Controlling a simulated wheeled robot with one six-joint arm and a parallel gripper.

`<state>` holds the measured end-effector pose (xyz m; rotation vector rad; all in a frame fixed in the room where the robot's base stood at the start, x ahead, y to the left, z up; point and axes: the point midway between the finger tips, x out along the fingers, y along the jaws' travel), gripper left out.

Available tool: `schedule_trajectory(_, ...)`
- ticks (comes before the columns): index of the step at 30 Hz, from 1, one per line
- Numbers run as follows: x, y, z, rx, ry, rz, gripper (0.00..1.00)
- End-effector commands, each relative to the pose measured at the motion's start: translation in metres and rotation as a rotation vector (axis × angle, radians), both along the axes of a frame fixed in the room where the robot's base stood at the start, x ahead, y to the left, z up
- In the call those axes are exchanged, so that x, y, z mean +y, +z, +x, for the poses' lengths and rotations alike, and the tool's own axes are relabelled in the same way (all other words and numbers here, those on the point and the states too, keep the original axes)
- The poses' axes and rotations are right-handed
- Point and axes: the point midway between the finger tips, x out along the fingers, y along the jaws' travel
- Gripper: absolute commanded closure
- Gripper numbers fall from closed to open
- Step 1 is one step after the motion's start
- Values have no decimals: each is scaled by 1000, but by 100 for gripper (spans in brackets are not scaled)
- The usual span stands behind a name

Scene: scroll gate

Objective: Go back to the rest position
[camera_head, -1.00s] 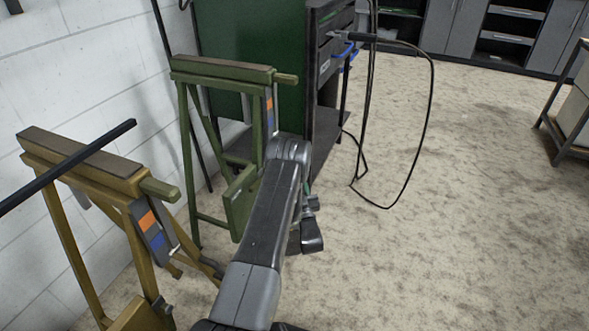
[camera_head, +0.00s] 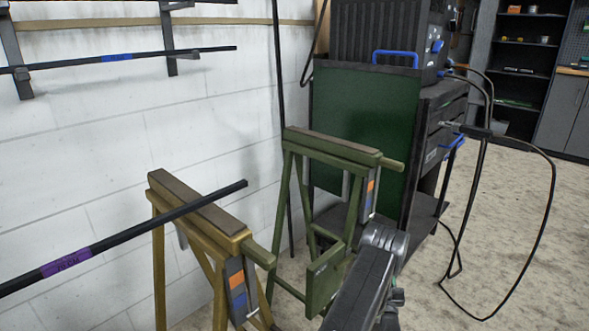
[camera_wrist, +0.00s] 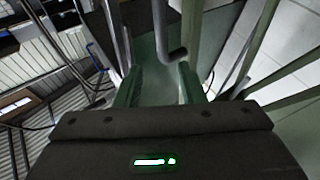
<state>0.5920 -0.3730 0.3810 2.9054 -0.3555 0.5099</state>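My dark arm rises from the bottom edge of the head view, in front of the green trestle (camera_head: 334,147). The gripper end is largely hidden there. In the wrist view my gripper (camera_wrist: 158,84) has two green fingers standing apart, with no object visibly clamped between them. A grey bent bar (camera_wrist: 178,52) shows just beyond the fingers; I cannot tell whether it touches them. A yellow trestle (camera_head: 205,215) stands left of the green one. A black bar with a purple label (camera_head: 130,234) lies across the yellow trestle's top and runs out of view at left.
A wall rack (camera_head: 13,55) holds another black bar with a blue label (camera_head: 115,58). A tool cart (camera_head: 430,130) with hanging black cables (camera_head: 548,205) stands behind the green trestle. Open floor (camera_head: 480,260) lies to the right.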

Motion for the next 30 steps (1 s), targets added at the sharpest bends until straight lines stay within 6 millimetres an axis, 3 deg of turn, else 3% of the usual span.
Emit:
schedule_trajectory(9,-12,21,60,-3,2,-3,64)
schedule_trajectory(16,-19,34,91,-1,1,0,64)
schedule_trajectory(30,-13,34,87,19,1,22,64)
